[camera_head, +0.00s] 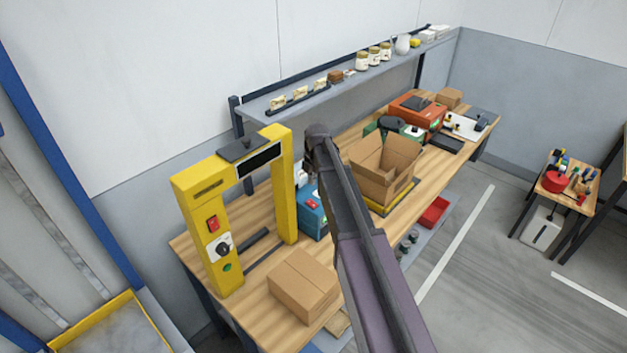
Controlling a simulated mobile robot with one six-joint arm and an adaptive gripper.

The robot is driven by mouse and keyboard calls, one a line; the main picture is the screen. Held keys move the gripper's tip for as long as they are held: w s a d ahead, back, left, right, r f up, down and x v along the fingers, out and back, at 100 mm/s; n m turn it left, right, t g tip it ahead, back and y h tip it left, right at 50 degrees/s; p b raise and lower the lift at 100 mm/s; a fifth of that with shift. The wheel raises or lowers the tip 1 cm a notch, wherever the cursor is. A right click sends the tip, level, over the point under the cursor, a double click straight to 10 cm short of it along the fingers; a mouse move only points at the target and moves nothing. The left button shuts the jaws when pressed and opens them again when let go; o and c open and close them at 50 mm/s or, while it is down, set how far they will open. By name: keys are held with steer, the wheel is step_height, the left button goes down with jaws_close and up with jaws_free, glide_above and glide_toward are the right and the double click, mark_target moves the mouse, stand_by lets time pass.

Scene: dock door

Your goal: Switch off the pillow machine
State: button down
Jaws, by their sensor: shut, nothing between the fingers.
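No label reading "pillow machine" is legible. A blue machine (311,218) stands on the bench behind my arm and has a red switch (313,204) on it. My arm hides its right part. A yellow arch-shaped machine (285,190) stands at the bench's left end, with a red switch (213,224), a black dial and a green button on its front post. An orange-red machine (416,115) and a dark green machine (388,130) stand farther along the bench. My arm rises from the bottom to a dark joint near the picture's middle. I cannot make out my gripper's fingers.
A closed carton (303,286) lies on the bench (262,290) front. An open carton (386,168) sits on a yellow-edged base right of my arm. A shelf (345,86) with jars runs above the bench. Open floor (480,260) lies to the right, before a small table (558,205).

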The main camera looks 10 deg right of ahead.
mark_target(310, 201)
steer(key=shift+w+a+f+b, duration=0.1)
steer(key=shift+w+f+b, duration=0.05)
steer(key=shift+f+b, duration=1.35)
steer(key=shift+w+a+f+b, duration=0.1)
steer(key=shift+w+f+b, duration=0.1)
steer(key=shift+f+b, duration=1.25)
steer(key=shift+w+a+f+b, duration=0.1)
steer(key=shift+w+f+b, duration=0.05)
steer(key=shift+f+b, duration=1.35)
steer(key=shift+f, duration=0.15)
steer(key=shift+d, duration=0.15)
